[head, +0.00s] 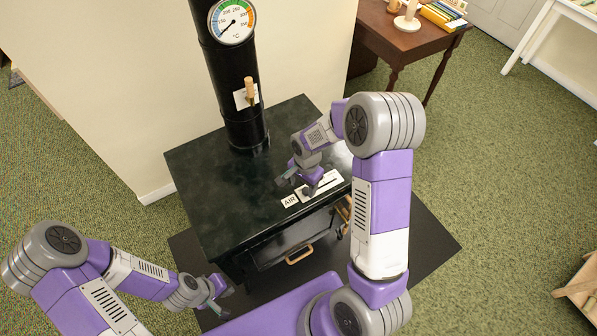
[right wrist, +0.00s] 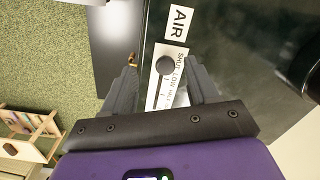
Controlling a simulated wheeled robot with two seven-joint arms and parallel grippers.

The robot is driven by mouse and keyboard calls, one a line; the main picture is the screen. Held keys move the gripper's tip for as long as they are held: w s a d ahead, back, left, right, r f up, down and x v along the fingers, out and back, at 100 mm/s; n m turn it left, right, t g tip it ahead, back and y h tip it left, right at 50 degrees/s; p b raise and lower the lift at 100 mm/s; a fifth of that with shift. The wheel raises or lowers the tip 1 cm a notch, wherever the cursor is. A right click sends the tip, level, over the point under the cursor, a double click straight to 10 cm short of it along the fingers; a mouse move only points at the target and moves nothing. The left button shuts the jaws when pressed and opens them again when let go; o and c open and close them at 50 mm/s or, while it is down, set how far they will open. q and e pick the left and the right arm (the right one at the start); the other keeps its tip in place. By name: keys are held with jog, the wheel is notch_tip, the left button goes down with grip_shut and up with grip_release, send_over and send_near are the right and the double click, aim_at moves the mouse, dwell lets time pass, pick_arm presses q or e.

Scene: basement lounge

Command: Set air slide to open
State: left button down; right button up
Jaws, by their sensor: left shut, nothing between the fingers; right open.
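The air slide plate (right wrist: 170,85) is white with a dark slot and printed words, and lies on top of the black stove (head: 205,175). Its round dark knob (right wrist: 165,64) stands at the "SHUT" end, nearest the "AIR" label (right wrist: 180,22). The plate (head: 331,182) also shows in the head view, partly covered by my right gripper (head: 300,184). In the right wrist view my right gripper (right wrist: 162,76) is open, one finger on each side of the knob; contact is not visible. My left gripper (head: 219,293) is shut and empty, low by the stove's front left.
A stovepipe (head: 225,75) with a dial (head: 232,20) and a wooden-handled lever (head: 249,91) rises at the back. The stove front has a wooden handle (head: 299,255). A wooden table (head: 408,42) stands behind right. The carpet at right is mostly clear.

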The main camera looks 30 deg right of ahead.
aim_at(306, 191)
jog(key=shift+w+d+r+m, duration=0.4)
jog(key=shift+w+d+r, duration=0.2)
jog(key=shift+r, duration=0.2)
jog(key=shift+w+d+r, duration=0.1)
jog(key=shift+w+d, duration=0.05)
jog(key=shift+w, duration=0.05)
notch_tip(306, 191, down, 7)
jog(key=shift+s+f+b, duration=0.1)
jog(key=shift+s+b, duration=0.05)
jog(key=shift+b, duration=0.8)
pick_arm(q)
jog(key=shift+w+f, duration=0.4)
jog(key=shift+f, duration=0.45)
pick_arm(e)
grip_shut()
